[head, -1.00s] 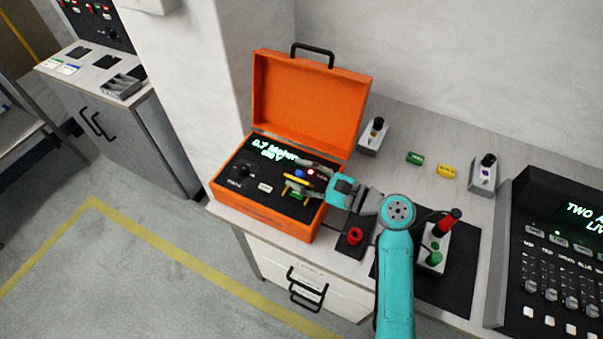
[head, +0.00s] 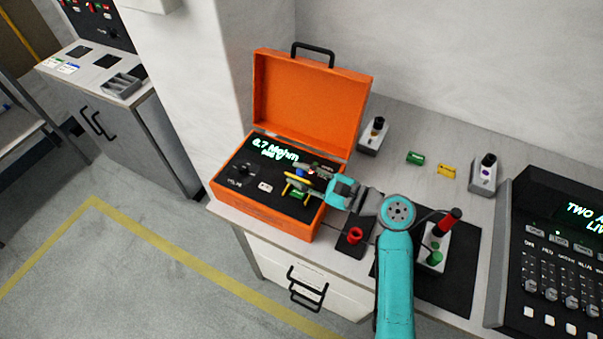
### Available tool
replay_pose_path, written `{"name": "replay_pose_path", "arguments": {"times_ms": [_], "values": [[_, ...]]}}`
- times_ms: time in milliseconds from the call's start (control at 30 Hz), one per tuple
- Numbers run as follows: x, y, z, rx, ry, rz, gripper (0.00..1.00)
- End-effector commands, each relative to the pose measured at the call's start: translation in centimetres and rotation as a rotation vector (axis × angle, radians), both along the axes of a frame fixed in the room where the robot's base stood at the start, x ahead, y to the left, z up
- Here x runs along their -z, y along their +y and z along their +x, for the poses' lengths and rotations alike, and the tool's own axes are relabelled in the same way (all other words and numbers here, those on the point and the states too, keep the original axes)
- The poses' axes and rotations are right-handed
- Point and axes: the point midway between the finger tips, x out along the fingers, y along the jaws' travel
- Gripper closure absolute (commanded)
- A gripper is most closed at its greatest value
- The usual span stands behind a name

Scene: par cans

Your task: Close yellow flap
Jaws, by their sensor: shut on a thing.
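The yellow flap (head: 297,181) is a small piece on the black panel inside the open orange case (head: 262,216). It looks raised and tilted beside the green part (head: 297,194). My gripper (head: 304,178) reaches in from the right, low over the panel, with its fingers around the flap. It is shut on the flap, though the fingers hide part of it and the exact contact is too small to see. A blue button and a red light show next to the fingers, partly covered.
The case's orange lid (head: 310,100) stands open behind the panel. A red knob (head: 355,236) and a grey box with a red-and-black handle (head: 436,240) are close to my arm. Green (head: 415,158) and yellow (head: 447,171) blocks lie at the back. A mixing console (head: 555,260) stands at right.

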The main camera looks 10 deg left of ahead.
Motion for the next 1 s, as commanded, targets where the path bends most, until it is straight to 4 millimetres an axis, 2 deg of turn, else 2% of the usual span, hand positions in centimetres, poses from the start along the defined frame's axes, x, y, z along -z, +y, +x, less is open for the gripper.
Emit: {"name": "replay_pose_path", "arguments": {"times_ms": [267,700,1000], "values": [[0.0,0.2,-0.5,0.006,-0.127,-0.043,1.00],[1.0,0.7,-1.9,0.005,-0.435,-0.155,1.00],[1.4,0.8,-2.3,0.005,-0.562,-0.201,1.00]]}}
